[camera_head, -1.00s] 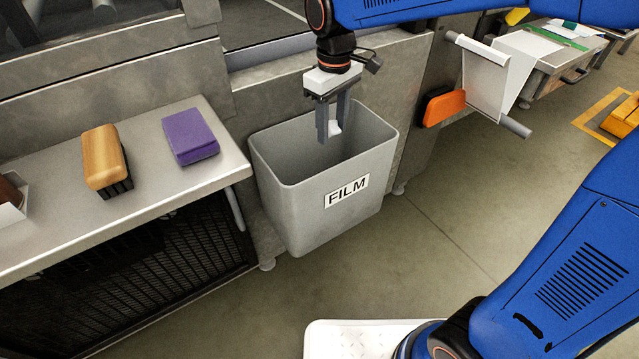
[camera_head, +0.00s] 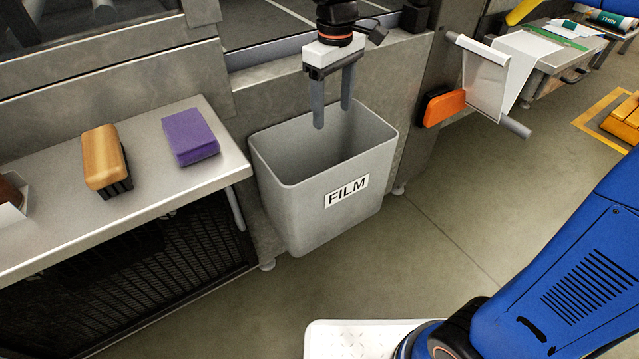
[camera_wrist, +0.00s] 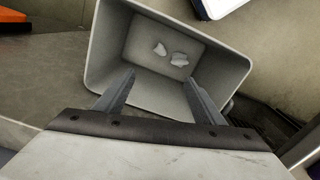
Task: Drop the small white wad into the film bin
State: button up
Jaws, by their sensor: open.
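My gripper (camera_head: 332,116) is open and empty, pointing down above the back of the bin's mouth. In the wrist view its two fingers (camera_wrist: 158,92) are spread apart over the bin. Two small white wads lie on the bin's floor, a left one (camera_wrist: 160,49) and a right one (camera_wrist: 179,60), close together. I cannot tell which of them is the task's wad. The head view does not show them.
A steel shelf (camera_head: 150,185) left of the bin holds a wood-backed brush (camera_head: 103,160) and a purple block (camera_head: 190,137). An orange-handled piece (camera_head: 443,107) and a white sheet roll (camera_head: 487,80) are at the right. Floor in front of the bin is clear.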

notch_tip(320, 180, up, 12)
dwell(0.4)
dwell(0.3)
jog(key=s+d+f+m+t, duration=0.1)
jog(key=s+d+f+m, duration=0.2)
jog(key=s+d+f, duration=0.3)
jog(key=s+d+f+m+t, duration=0.2)
jog(key=s+d+f, duration=0.4)
jog(key=d, duration=0.6)
jog(key=s+d+f+m+t, duration=0.1)
jog(key=s+d+f+m, duration=0.3)
jog(key=s+d+f, duration=0.2)
jog(key=s+d, duration=0.2)
jog(key=d, duration=0.1)
jog(key=shift+s+m+t, duration=0.3)
jog(key=shift+s+t, duration=0.05)
jog(key=shift+t, duration=0.05)
